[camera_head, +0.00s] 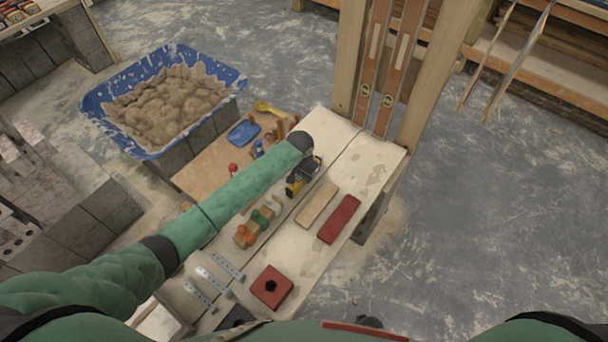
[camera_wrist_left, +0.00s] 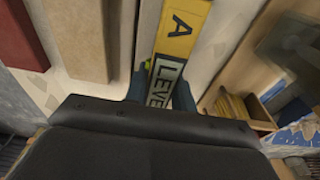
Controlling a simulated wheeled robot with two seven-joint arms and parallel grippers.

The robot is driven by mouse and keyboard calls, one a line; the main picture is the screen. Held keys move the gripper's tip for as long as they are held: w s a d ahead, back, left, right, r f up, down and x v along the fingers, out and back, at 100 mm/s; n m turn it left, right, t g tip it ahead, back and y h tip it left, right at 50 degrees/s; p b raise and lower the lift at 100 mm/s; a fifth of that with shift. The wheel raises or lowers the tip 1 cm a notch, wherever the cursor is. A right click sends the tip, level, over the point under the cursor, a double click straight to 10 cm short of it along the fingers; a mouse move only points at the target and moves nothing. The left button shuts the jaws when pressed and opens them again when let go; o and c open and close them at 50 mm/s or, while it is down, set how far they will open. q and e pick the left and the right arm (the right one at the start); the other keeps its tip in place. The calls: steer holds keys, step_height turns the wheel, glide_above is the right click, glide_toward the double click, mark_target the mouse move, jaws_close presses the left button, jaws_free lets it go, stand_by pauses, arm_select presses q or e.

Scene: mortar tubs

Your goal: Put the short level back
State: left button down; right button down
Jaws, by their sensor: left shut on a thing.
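The short level is yellow and black with "LEVEL" lettering. It shows in the left wrist view (camera_wrist_left: 180,30), running from between my fingers to the top edge. In the head view only a small yellow end (camera_head: 291,190) shows beside my left gripper (camera_head: 302,176), over the plank bench. My left gripper, also in the left wrist view (camera_wrist_left: 163,84), is shut on the level. I cannot tell whether the level touches the bench. My dark gripper body hides its near part. My right gripper is not in view.
A tan block (camera_head: 317,203) and a red block (camera_head: 339,219) lie right of the level. Two long brown levels (camera_head: 400,75) stand against the wooden posts behind. A blue mortar tub (camera_head: 235,82) is at back left. Metal plates (camera_head: 213,281) and a red holed block (camera_head: 271,288) lie nearer.

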arm_select(q)
steer(key=shift+f, duration=0.25)
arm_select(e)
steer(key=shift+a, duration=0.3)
arm_select(q)
steer(key=shift+f, duration=0.15)
steer(key=c, duration=1.3)
jaws_free()
steer(key=shift+c, duration=0.2)
steer(key=shift+o, duration=1.3)
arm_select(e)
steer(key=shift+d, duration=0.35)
